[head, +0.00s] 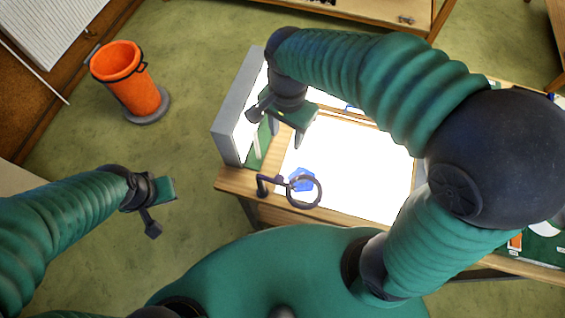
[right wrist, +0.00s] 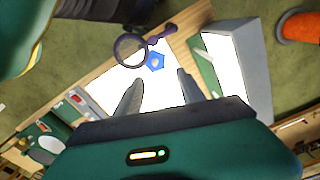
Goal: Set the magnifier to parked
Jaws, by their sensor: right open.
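The magnifier (head: 304,191) is a dark ring on a short arm, fixed at the near left corner of the bench. In the head view its ring stands out over the bright white panel, partly in front of a blue piece (head: 301,177). In the right wrist view the magnifier (right wrist: 131,50) is beyond the fingertips, beside the blue piece (right wrist: 155,62). My right gripper (head: 301,133) is above the bench, farther back than the magnifier; the right wrist view shows its two fingers (right wrist: 158,88) apart and empty. My left gripper (head: 172,188) is over the floor, left of the bench.
A grey box with a bright white face (head: 229,143) stands at the bench's left end, close to my right gripper. An orange bin (head: 131,82) stands on the green floor at upper left. The white panel (head: 350,170) takes up much of the wooden bench top (head: 232,181).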

